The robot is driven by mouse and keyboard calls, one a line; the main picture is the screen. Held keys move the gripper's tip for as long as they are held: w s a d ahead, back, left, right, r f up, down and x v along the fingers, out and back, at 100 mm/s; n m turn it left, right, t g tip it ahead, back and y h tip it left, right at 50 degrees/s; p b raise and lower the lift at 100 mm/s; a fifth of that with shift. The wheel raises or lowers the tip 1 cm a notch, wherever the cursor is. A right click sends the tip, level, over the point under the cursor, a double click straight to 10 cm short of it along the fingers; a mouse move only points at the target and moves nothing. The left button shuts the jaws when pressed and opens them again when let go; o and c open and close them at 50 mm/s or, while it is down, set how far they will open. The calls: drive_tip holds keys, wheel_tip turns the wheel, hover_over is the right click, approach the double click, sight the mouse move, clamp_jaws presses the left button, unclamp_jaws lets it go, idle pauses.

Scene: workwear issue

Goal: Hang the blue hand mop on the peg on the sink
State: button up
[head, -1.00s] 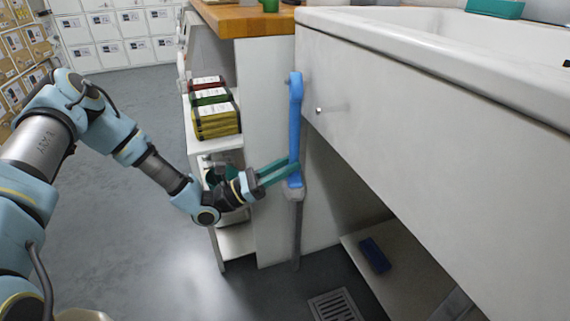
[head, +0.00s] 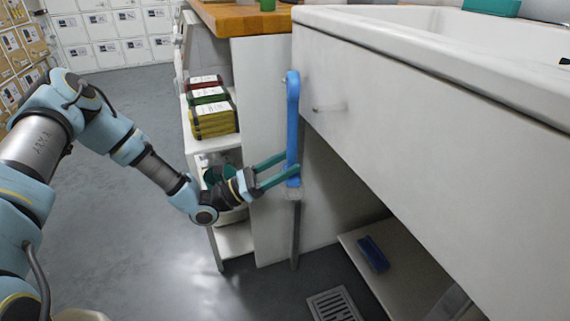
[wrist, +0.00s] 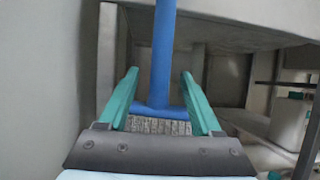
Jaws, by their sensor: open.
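The blue hand mop (head: 293,120) is upright in front of the side panel at the left end of the white sink (head: 400,75), its grey head (head: 294,193) at the bottom. A small stub (head: 284,80) shows beside its hooked top; I cannot tell whether the hook rests on it. A small metal peg (head: 316,109) sticks out of the sink front, right of the mop and apart from it. My gripper (head: 290,166) is open, its teal fingers around the lower handle. In the wrist view the handle (wrist: 163,60) stands between the fingers with gaps on both sides.
A shelf unit (head: 236,240) with stacked red, green and yellow packs (head: 213,118) stands left of the mop. A blue brush-like item (head: 373,254) lies on a low shelf under the sink. A drain grate (head: 334,304) is in the floor. The floor at left is clear.

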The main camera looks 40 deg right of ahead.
drive_tip(key=v, duration=1.1)
drive_tip(key=w+a+r+m+t+y, duration=0.1)
drive_tip(key=a+r+m+t+y, duration=0.2)
drive_tip(key=a+m+y, duration=0.8)
drive_tip(key=w+a+r+m+t+y, duration=0.1)
drive_tip(key=w+a+r+t+y, duration=0.4)
drive_tip(key=a, duration=1.2)
drive_tip(key=a+r+m+t+y, duration=0.2)
drive_tip(key=a+r+t+y, duration=0.2)
drive_tip(key=a, duration=0.4)
wheel_tip(320, 180, up, 27)
drive_tip(key=p, duration=2.7)
drive_tip(key=shift+a, duration=0.4)
